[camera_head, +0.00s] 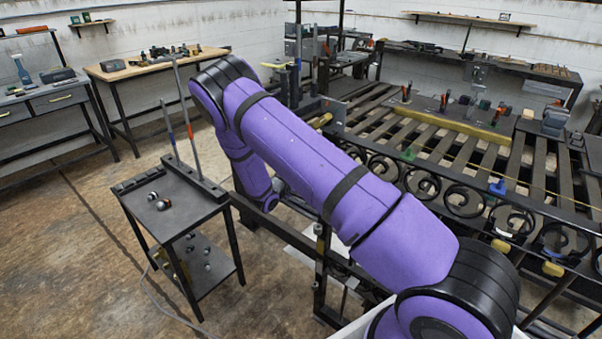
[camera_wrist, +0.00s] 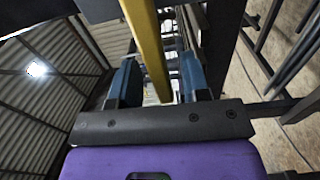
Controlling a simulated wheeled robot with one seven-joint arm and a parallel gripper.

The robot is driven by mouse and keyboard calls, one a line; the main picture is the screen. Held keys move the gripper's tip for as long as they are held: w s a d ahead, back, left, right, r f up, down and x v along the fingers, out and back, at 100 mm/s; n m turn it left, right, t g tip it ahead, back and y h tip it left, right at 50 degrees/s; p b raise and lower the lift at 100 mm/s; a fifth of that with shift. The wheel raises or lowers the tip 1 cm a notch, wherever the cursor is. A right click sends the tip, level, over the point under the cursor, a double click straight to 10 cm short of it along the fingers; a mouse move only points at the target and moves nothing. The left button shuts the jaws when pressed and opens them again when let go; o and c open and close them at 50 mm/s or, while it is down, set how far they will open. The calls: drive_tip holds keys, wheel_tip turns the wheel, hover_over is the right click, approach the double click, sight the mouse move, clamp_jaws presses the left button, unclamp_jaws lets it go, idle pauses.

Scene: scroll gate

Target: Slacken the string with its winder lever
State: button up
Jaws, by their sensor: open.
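A thin yellow string (camera_head: 545,188) runs across the slatted bench in the head view. In the wrist view a long yellow bar (camera_wrist: 147,45), which looks like the winder lever, comes down from the top edge into the space between my fingers. My gripper (camera_wrist: 160,80) has two blue fingers spread apart, one on each side of the bar, with a gap visible on both sides. I cannot tell how deep the bar sits between them. In the head view my purple arm hides the gripper. A short yellow piece (camera_head: 320,121) shows beside my arm there; I cannot tell if it is the same bar.
Black iron scrollwork (camera_head: 480,205) lies along the near side of the slatted bench (camera_head: 385,125), with clamps and a yellow bar (camera_head: 455,127) on it. A small dark cart (camera_head: 190,205) with upright rods stands left of my arm. The floor (camera_head: 70,270) further left is clear.

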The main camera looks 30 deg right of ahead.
drive_tip(key=v, duration=1)
drive_tip(key=shift+a, duration=0.35)
drive_tip(key=shift+s, duration=0.1)
